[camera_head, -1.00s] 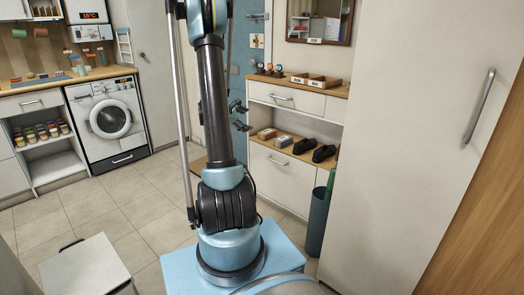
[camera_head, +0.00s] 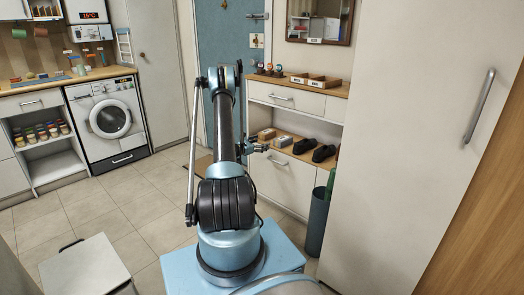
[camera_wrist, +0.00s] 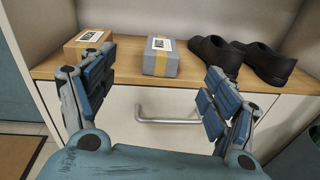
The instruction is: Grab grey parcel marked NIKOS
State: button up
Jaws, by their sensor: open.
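A grey parcel (camera_wrist: 161,64) with a white label lies on the wooden shelf, near the middle of the wrist view; the label's writing is too small to read. It also shows in the head view (camera_head: 283,141). A brown parcel (camera_wrist: 88,46) with a white label lies to its left. My gripper (camera_wrist: 158,82) is open and empty, its fingers spread to either side of the grey parcel in the picture, in front of the shelf and apart from the parcel. In the head view my gripper (camera_head: 258,147) is partly hidden by my arm.
Black shoes (camera_wrist: 228,55) stand on the shelf just right of the grey parcel. Below the shelf edge is a white front with a metal handle (camera_wrist: 168,120). A drawer (camera_head: 285,97) closes off the space above. A dark bin (camera_head: 318,222) stands right of the cabinet.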

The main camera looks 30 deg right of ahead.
jog(key=shift+s+d+f+n+h, duration=0.15)
jog(key=shift+f+n, duration=0.1)
jog(key=shift+f, duration=0.3)
jog(key=shift+d+f+n+h, duration=0.1)
jog(key=shift+d+f+n, duration=0.1)
jog(key=shift+f, duration=0.35)
jog(key=shift+s+d+f+n+h, duration=0.1)
jog(key=shift+f+n, duration=0.15)
jog(key=shift+f, duration=0.3)
jog(key=shift+w+d, duration=0.1)
jog(key=shift+d, duration=0.05)
